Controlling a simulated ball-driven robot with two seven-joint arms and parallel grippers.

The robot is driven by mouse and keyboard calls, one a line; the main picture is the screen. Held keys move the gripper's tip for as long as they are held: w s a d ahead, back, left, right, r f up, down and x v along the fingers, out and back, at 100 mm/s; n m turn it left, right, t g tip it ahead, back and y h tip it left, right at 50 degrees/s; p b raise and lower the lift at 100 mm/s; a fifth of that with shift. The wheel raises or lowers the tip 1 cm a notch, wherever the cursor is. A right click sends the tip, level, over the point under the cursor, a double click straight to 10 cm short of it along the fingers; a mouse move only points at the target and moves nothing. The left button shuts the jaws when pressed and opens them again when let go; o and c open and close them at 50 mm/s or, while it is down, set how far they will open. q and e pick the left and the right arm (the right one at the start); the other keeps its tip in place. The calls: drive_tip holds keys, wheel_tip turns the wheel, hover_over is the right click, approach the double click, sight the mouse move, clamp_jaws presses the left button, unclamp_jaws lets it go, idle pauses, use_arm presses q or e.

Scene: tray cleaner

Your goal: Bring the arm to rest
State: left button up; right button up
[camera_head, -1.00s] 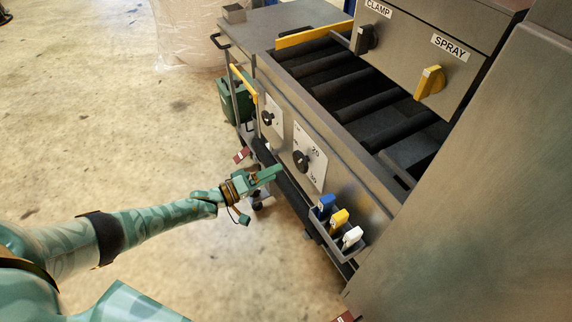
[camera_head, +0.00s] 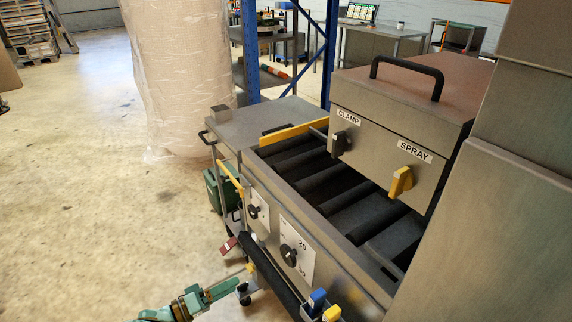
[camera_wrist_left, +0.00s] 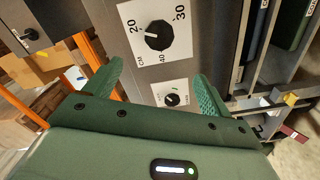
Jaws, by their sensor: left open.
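My left gripper (camera_head: 222,290) is at the lower edge of the head view, green, with its fingers pointing right toward the front of the steel tray cleaner (camera_head: 345,255). It is empty and apart from the machine's front. In the left wrist view the left gripper (camera_wrist_left: 157,74) has its two green fingers spread wide with nothing between them. Beyond them is a white dial panel with a black knob (camera_wrist_left: 158,35), marked 20, 30 and 40. A smaller black knob (camera_wrist_left: 172,99) shows between the fingers. My right gripper is not in view.
A yellow SPRAY handle (camera_head: 401,181) and a black CLAMP knob (camera_head: 340,142) sit on the hood. Blue (camera_head: 317,298) and yellow (camera_head: 331,313) tags stick up at the lower front. A green bin (camera_head: 214,190) stands behind the front rail. Open floor lies left.

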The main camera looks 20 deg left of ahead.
use_arm(q)
drive_tip(key=a+f+m+g+y, duration=0.2)
drive_tip(key=a+f+m+y, duration=0.25)
drive_tip(key=f+m, duration=0.3)
drive_tip(key=s+a+f+m+g+y+p, duration=0.2)
drive_tip(key=s+f+m+g+y, duration=0.3)
drive_tip(key=s+f, duration=0.6)
drive_tip(key=s+d+f+n+g+p, duration=0.1)
drive_tip(key=s+d+f+g, duration=0.1)
drive_tip(key=s, duration=1)
drive_tip(key=s+d+f+n+g+y+p, duration=0.1)
drive_tip(key=s+d, duration=0.3)
drive_tip(key=s, duration=0.9)
drive_tip(key=s+d+f+n+g+p, duration=0.1)
drive_tip(key=s+d+f+g, duration=0.2)
drive_tip(key=s, duration=1)
drive_tip(key=shift+d+f+g, duration=0.15)
drive_tip(key=shift+d+g, duration=0.45)
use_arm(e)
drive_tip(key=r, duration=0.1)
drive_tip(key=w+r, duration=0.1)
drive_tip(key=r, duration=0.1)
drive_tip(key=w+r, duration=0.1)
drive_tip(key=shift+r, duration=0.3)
